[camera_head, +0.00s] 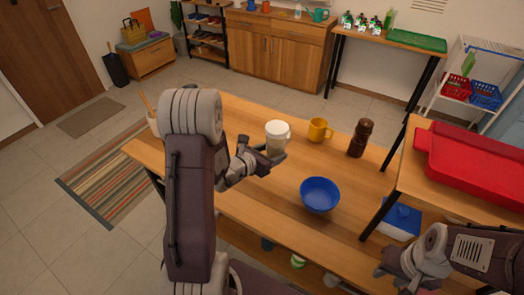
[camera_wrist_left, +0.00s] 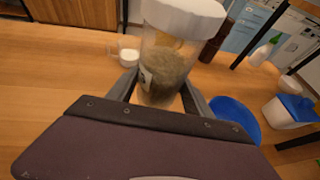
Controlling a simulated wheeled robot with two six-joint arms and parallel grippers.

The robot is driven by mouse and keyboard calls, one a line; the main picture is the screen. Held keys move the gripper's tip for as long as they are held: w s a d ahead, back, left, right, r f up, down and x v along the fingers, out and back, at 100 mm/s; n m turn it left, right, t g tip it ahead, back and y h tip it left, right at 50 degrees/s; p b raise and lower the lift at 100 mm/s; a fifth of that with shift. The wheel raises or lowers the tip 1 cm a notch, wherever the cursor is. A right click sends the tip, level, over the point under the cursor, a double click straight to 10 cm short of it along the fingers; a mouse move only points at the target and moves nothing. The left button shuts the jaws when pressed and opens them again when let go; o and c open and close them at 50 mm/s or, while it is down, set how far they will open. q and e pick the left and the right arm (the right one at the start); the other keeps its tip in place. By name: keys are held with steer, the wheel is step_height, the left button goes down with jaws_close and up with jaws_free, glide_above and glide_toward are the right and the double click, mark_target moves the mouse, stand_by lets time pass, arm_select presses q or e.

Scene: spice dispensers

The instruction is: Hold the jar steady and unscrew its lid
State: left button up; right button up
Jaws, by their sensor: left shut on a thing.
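The jar (camera_head: 277,147) has a clear body with greenish-brown contents and a white lid (camera_head: 277,127). It stands upright at the middle of the wooden table. My left gripper (camera_head: 268,156) is shut on the jar body, below the lid. In the left wrist view the jar (camera_wrist_left: 165,68) sits between the two fingers (camera_wrist_left: 160,93), and its lid (camera_wrist_left: 183,17) is on top. The jar's base is hidden behind my gripper. My right gripper (camera_head: 394,266) is low at the right, away from the jar; its finger opening is unclear.
A yellow mug (camera_head: 319,130), a dark brown mill (camera_head: 360,138) and a blue bowl (camera_head: 320,195) stand right of the jar. A red tray (camera_head: 475,160) lies on the side table at right.

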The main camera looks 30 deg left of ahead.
arm_select(q)
steer(key=shift+s+d+r, duration=0.25)
steer(key=shift+d+r, duration=0.1)
steer(key=shift+d, duration=0.1)
steer(key=shift+s+d+r, duration=0.2)
steer(key=shift+d+r, duration=0.1)
steer(key=shift+d, duration=0.15)
steer(key=o, duration=0.9)
jaws_close()
